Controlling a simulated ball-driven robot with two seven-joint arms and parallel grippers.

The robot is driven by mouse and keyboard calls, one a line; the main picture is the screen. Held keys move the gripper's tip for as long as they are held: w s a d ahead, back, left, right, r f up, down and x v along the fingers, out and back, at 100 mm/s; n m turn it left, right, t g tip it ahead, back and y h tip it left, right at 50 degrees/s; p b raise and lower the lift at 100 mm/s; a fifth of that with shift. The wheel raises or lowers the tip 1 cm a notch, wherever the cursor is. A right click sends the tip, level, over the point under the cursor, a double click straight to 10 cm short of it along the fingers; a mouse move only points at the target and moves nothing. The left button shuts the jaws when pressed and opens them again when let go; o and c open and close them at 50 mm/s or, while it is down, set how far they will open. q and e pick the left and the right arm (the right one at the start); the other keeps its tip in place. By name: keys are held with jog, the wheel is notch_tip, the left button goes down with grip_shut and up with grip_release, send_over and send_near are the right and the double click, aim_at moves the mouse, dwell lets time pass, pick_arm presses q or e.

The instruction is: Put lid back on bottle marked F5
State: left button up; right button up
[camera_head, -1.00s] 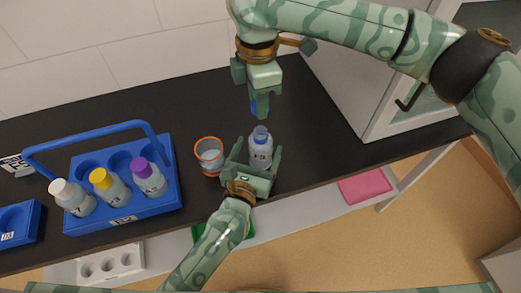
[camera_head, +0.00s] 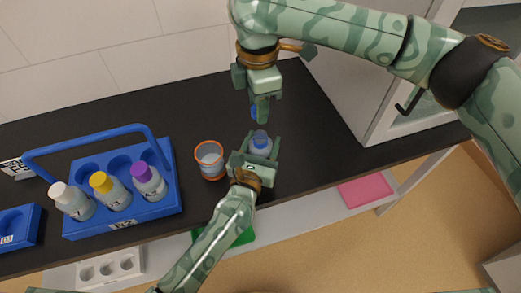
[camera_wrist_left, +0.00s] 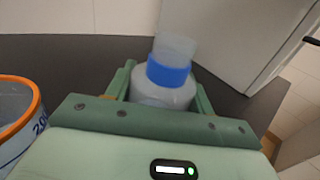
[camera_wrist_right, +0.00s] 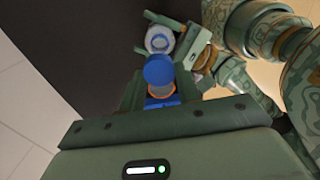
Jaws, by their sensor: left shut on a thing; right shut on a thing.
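A bottle (camera_head: 260,148) with an open clear mouth and a blue neck ring stands upright on the dark bench. It also shows in the left wrist view (camera_wrist_left: 167,92). My left gripper (camera_head: 259,145) is shut on its body from the front. The gripper covers the lower bottle, so its label is hidden now. My right gripper (camera_head: 260,116) points down, just behind and above the bottle. It is shut on a blue lid (camera_head: 253,111), which shows larger in the right wrist view (camera_wrist_right: 158,69). The lid is apart from the bottle's mouth.
An orange-rimmed clear beaker (camera_head: 209,160) stands close to the left of my left gripper. Further left is a blue carrier (camera_head: 150,208) with a handle and white-, yellow- and purple-capped bottles. A pale cabinet (camera_head: 365,80) is at the right. Bench behind the beaker is clear.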

send_over(259, 135)
jog(key=shift+f, duration=2.45)
jog(key=shift+f, duration=0.9)
jog(key=shift+f, duration=0.5)
